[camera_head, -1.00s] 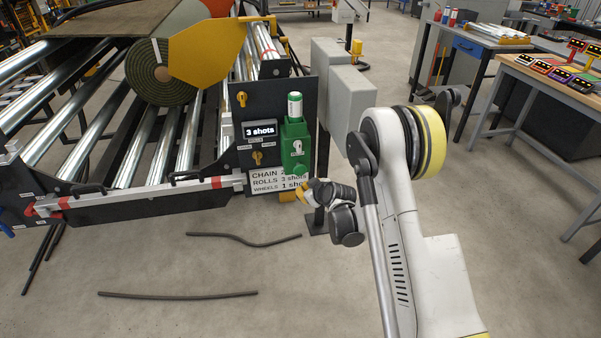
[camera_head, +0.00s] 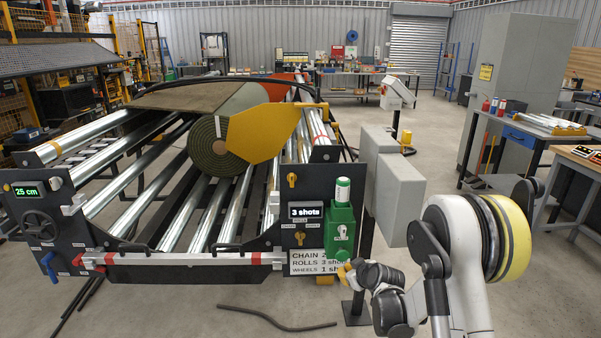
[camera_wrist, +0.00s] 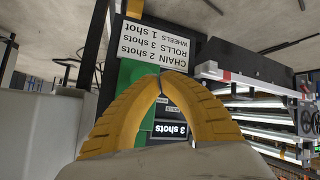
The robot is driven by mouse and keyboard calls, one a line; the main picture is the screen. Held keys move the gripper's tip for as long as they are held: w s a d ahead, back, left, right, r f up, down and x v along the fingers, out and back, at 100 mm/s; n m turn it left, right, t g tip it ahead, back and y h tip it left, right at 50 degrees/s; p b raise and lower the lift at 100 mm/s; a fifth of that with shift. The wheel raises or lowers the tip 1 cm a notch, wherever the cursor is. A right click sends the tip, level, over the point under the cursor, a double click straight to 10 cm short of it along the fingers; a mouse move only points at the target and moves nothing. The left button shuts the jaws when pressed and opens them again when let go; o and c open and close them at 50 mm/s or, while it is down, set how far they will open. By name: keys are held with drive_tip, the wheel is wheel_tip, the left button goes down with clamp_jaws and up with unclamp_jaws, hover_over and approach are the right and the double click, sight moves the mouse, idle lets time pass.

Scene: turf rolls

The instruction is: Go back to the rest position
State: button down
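My gripper (camera_head: 345,272) is in front of the lower right corner of the black panel (camera_head: 318,190), beside the label card. In the wrist view the yellow fingers (camera_wrist: 163,76) meet at their tips, with nothing visible between them. The green dispenser (camera_head: 340,228), with a white and green cartridge (camera_head: 343,191) on top, is on the panel just above my gripper. The wrist view is upside down; the dispenser (camera_wrist: 137,72) is partly hidden behind the fingers there. A display (camera_head: 305,212) reads "3 shots". The label card (camera_head: 312,262) lists chain, rolls and wheels.
The roller machine (camera_head: 160,262) with a turf roll (camera_head: 212,147) fills the left. Grey boxes (camera_head: 400,200) stand close right of the panel. A hose (camera_head: 275,322) lies on the floor. A workbench (camera_head: 525,133) and a wooden-topped table (camera_head: 578,163) are at the right.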

drive_tip(key=s+r+m+g+h, duration=0.1)
drive_tip(key=s+r+m+g, duration=0.15)
drive_tip(key=s+r, duration=1.5)
drive_tip(key=s+r+m, duration=0.1)
drive_tip(key=s+m, duration=0.1)
drive_tip(key=s, duration=0.9)
drive_tip(key=s+d+r+m+h, duration=0.1)
drive_tip(key=s+r+m, duration=0.1)
drive_tip(key=s, duration=0.9)
drive_tip(key=shift+s+r+g+h, duration=0.3)
drive_tip(key=shift+s+g, duration=0.05)
drive_tip(key=shift+g, duration=0.1)
